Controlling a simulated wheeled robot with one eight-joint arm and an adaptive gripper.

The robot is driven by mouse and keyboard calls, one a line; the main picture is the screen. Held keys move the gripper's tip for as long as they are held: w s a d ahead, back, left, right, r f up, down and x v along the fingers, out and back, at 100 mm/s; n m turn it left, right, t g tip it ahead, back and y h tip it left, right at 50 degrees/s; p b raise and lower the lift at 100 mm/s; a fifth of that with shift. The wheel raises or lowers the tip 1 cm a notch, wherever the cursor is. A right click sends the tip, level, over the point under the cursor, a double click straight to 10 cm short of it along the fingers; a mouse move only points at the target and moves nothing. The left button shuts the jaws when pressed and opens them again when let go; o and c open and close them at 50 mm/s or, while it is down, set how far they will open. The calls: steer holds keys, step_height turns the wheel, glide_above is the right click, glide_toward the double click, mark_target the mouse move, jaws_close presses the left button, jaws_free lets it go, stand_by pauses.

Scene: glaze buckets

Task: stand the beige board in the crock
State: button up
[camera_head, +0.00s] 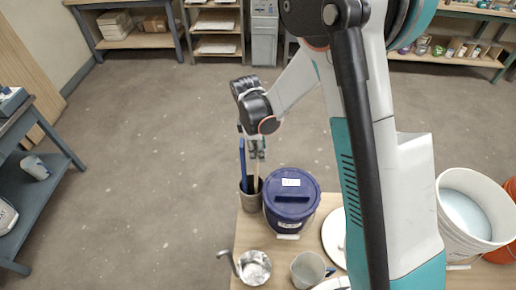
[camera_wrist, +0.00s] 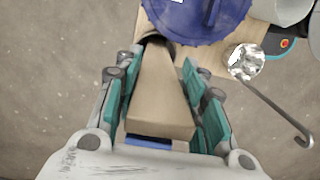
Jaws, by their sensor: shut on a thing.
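My gripper (camera_head: 257,152) is shut on the beige board (camera_head: 257,172), above the crock (camera_head: 250,201) at the left edge of the table. In the wrist view the board (camera_wrist: 162,95) runs between the teal finger pads of my gripper (camera_wrist: 165,108). Its far end reaches the dark mouth of the crock (camera_wrist: 154,37). The board looks near upright, with its lower end at or inside the mouth; how deep it sits is hidden. A blue board (camera_head: 242,160) stands in the crock just left of it; a blue edge (camera_wrist: 148,143) shows under the beige board.
A blue lidded bucket (camera_head: 291,200) stands close right of the crock. A metal ladle (camera_head: 254,268), a mug (camera_head: 308,270) and a white plate (camera_head: 333,232) are on the table (camera_head: 246,236). A white bucket (camera_head: 478,205) stands far right. Floor left of the table is clear.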

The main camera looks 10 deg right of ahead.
steer(key=shift+f, duration=0.15)
steer(key=o, duration=1.4)
steer(key=shift+c, duration=0.2)
steer(key=shift+f+b, duration=0.15)
steer(key=shift+b, duration=0.9)
steer(key=shift+c, duration=0.3)
steer(key=shift+b, duration=0.6)
steer(key=shift+w+a+r+p, duration=0.1)
steer(key=shift+a+r+p, duration=0.1)
steer(key=shift+r+p, duration=1.15)
steer(key=shift+s+a+r+p, duration=0.15)
steer(key=shift+r+p, duration=0.55)
steer(key=shift+r, duration=1.4)
steer(key=shift+w+a+r+p, duration=0.2)
steer(key=shift+r+p, duration=0.8)
steer(key=shift+r, duration=0.7)
